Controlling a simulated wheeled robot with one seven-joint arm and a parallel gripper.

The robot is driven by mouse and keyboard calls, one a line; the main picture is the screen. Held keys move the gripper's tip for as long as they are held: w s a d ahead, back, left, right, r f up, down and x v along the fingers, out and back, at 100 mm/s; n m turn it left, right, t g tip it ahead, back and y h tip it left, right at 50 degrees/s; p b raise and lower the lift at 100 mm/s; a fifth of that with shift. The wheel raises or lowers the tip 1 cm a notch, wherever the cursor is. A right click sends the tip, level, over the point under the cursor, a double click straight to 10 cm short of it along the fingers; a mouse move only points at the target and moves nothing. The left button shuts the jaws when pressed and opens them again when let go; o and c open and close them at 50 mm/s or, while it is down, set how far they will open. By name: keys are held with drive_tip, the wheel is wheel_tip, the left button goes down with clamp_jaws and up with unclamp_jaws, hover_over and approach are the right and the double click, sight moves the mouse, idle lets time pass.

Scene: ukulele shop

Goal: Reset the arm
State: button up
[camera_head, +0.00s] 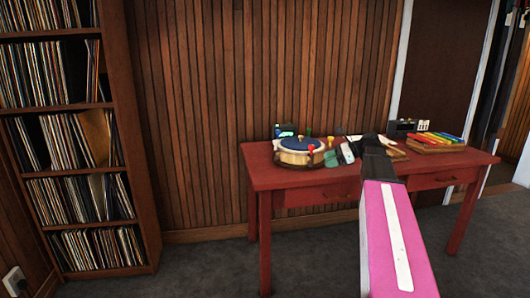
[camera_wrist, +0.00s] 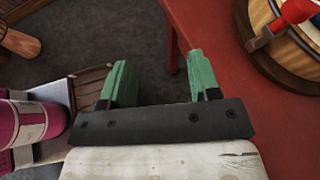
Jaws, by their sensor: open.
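My gripper (camera_head: 338,155) shows in the head view over the left-middle part of the red table, at the end of my pink arm. Its green fingers also show in the wrist view (camera_wrist: 162,78). They stand wide apart with nothing between them. In the wrist view, the gap lies over dark floor and the red table's edge (camera_wrist: 192,25). A round drum-like thing (camera_head: 298,157) sits on the table just left of the gripper. In the wrist view the drum-like thing (camera_wrist: 258,22) is at the upper right, apart from the fingers.
The red table (camera_head: 262,174) stands against a slatted wood wall. A xylophone with coloured bars (camera_head: 437,140) lies at its right end, near a dark box-like device (camera_head: 403,128). A record shelf (camera_head: 130,150) stands at the left. Grey carpet (camera_head: 200,270) is clear before the table.

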drive_tip(key=s+a+f+n+g+h, duration=0.1)
drive_tip(key=s+f+n+h, duration=0.3)
drive_tip(key=f, duration=0.7)
drive_tip(key=s+a+f+n+h, duration=0.4)
drive_tip(key=s+f+n, duration=0.4)
drive_tip(key=f, duration=0.3)
drive_tip(key=s+a+f+n+g+h, duration=0.1)
drive_tip(key=s+f+n+h, duration=0.3)
drive_tip(key=f, duration=0.7)
drive_tip(key=s+a+n, duration=0.1)
drive_tip(key=s+n, duration=0.1)
drive_tip(key=s, duration=0.2)
drive_tip(key=shift+a+f+n+g, duration=0.25)
drive_tip(key=shift+a+n+g, duration=0.05)
drive_tip(key=shift+a, duration=0.1)
